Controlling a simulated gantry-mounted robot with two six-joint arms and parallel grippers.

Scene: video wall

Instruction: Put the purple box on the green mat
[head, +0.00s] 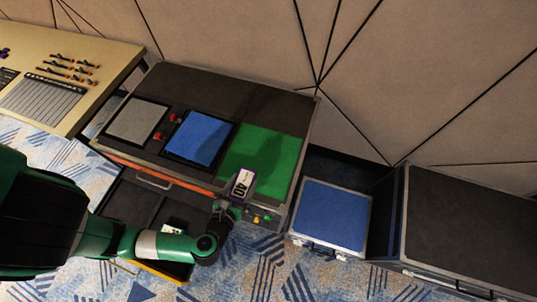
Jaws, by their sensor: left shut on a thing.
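The purple box (243,184) shows a white label with dark marks and a purple edge. My left gripper (232,202) is shut on its lower end. The box overlaps the front left part of the green mat (280,149) in the picture. I cannot tell whether it touches the mat or is held above it. The green mat lies on the right part of a dark case top, and its rest is bare. My right gripper is not in view.
A blue panel (202,139) and a grey panel (135,121) lie left of the mat, with small red items (174,119) between. Small coloured buttons (262,216) sit at the front right edge. An open drawer (135,203) sticks out below. A blue-topped case (331,212) stands right.

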